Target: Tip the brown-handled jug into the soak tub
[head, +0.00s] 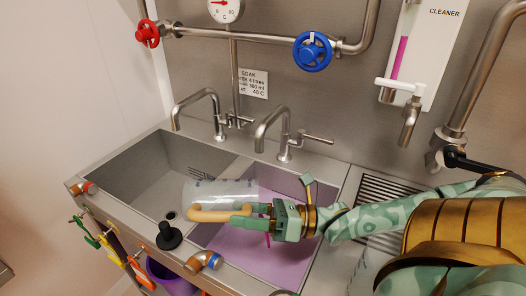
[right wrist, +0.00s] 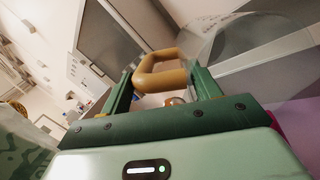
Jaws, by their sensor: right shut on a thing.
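The clear jug (head: 232,187) with its tan-brown handle (head: 208,215) lies tipped well over on its side above the sink, near the divider between the basins. I cannot tell whether liquid is left inside it. My right gripper (head: 250,217) is shut on the handle, which also shows between the fingers in the right wrist view (right wrist: 160,72). The right basin, which looks like the soak tub (head: 285,262), holds pink-purple liquid. The jug and gripper hide part of it. My left gripper is not in view.
The empty left basin (head: 150,180) lies beside the tub. Two taps (head: 268,125) stand behind the basins. A black plunger-like stopper (head: 169,238) sits on the front rim. A ribbed drainer (head: 385,188) is at right, below the cleaner dispenser (head: 415,55).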

